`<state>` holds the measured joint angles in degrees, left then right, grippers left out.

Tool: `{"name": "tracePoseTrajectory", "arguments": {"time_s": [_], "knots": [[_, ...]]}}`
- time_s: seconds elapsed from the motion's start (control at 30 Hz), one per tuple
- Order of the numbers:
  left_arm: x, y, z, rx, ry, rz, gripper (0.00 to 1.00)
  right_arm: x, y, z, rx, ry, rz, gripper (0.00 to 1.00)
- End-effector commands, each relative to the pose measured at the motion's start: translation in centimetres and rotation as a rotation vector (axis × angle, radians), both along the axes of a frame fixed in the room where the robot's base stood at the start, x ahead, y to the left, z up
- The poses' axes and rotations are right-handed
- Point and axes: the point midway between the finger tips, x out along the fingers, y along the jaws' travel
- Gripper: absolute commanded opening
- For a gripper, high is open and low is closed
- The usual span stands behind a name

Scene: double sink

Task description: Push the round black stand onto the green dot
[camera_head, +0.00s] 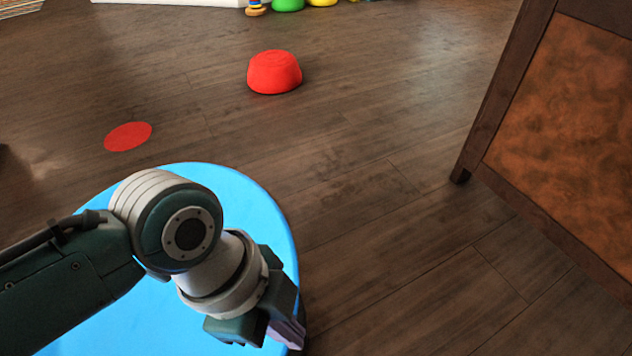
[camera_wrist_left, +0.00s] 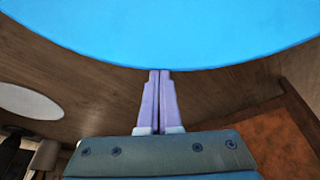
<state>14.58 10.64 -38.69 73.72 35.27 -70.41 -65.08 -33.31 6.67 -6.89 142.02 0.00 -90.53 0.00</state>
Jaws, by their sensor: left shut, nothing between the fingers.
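My left gripper (camera_head: 290,333) reaches over the right rim of a round blue top (camera_head: 125,320), its fingers pointing down and to the right. In the left wrist view its fingers (camera_wrist_left: 158,75) are pressed together with nothing between them, and the blue top (camera_wrist_left: 170,30) fills the upper part. I cannot tell whether they touch it. No round black stand can be made out for certain in either view. No green dot on the floor is in view; a flat red dot (camera_head: 128,136) lies on the floor. My right gripper is not in view.
A red dome-shaped thing (camera_head: 274,73) stands on the wooden floor beyond the blue top. A dark-framed brown panel (camera_head: 570,120) stands at the right. A pale oval (camera_wrist_left: 28,101) shows at left in the wrist view. Floor between dome and panel is clear.

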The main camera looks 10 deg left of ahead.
Motion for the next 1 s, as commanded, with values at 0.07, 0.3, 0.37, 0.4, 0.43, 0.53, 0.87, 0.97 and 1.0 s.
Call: {"name": "tracePoseTrajectory", "arguments": {"time_s": [0.07, 0.3, 0.37, 0.4, 0.43, 0.53, 0.87, 0.97, 1.0], "knots": [[0.0, 0.0, 0.0, 0.000, 0.000, 0.000, 0.00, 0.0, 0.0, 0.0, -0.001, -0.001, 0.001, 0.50], [0.1, 1.6, 0.3, 0.004, 0.002, 0.003, 0.00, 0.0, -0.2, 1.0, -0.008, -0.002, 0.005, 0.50], [0.2, 3.1, 0.4, 0.007, 0.002, 0.004, 0.00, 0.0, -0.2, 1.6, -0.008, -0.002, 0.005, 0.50], [0.3, 4.1, 0.3, 0.009, 0.002, 0.005, 0.00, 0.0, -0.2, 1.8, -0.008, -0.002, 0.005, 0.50], [0.3, 4.9, 0.3, 0.010, 0.003, 0.004, 0.00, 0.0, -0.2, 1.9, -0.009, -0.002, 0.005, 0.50], [0.5, 6.9, 0.1, 0.010, 0.001, 0.005, 0.00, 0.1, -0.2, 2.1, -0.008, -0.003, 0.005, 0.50], [0.5, 8.4, -0.1, 0.006, 0.001, 0.002, 0.00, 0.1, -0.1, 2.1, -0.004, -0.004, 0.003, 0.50], [0.5, 8.4, -0.1, 0.005, 0.001, 0.002, 0.00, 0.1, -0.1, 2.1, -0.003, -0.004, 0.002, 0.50], [0.5, 8.3, -0.1, 0.004, 0.001, 0.002, 0.00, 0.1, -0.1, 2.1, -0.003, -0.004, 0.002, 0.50]]}}
